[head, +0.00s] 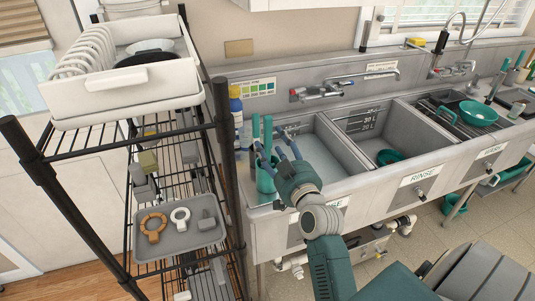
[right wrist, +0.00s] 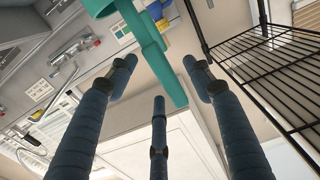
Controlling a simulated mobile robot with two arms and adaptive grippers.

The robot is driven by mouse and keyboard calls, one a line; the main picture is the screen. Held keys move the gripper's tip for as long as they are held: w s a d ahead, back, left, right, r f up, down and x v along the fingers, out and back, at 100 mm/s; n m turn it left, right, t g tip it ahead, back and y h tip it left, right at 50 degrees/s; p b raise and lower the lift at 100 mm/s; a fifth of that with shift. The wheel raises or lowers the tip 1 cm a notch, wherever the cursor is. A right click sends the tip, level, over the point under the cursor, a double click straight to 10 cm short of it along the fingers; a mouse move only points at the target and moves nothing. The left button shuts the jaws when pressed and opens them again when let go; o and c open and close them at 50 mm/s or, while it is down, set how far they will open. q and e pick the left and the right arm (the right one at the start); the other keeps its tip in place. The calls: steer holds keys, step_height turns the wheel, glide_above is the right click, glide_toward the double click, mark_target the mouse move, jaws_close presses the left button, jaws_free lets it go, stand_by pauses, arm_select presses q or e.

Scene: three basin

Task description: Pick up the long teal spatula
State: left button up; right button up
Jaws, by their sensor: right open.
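In the head view, long teal handles (head: 268,132) stand upright in a teal holder (head: 265,180) at the left end of the sink counter. Which handle belongs to the spatula I cannot tell; their lower ends are hidden in the holder. My right gripper (head: 274,152) is at these handles, its fingers spread and overlapping them in the picture. In the right wrist view, a long teal handle (right wrist: 172,75) shows between the spread fingers of the right gripper (right wrist: 160,70), with no clear grip on it. My left gripper is not in view.
A black wire rack (head: 222,130) stands close at left, with a white dish rack (head: 125,88) on top and a grey tray (head: 180,240) lower down. A blue bottle (head: 236,112) stands behind the holder. Steel basins (head: 335,150) run to the right, with a teal colander (head: 478,112).

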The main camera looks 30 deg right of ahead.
mark_target(271, 137)
steer(key=x, duration=0.2)
steer(key=p+x, duration=0.1)
steer(key=shift+w+d+r, duration=0.25)
steer(key=shift+w+r, duration=0.05)
steer(key=shift+w+f, duration=0.15)
steer(key=shift+w, duration=0.05)
steer(key=c, duration=1.2)
steer(key=shift+c, duration=0.2)
step_height(271, 137, up, 20)
steer(key=shift+b, duration=0.45)
steer(key=o, duration=0.4)
jaws_close()
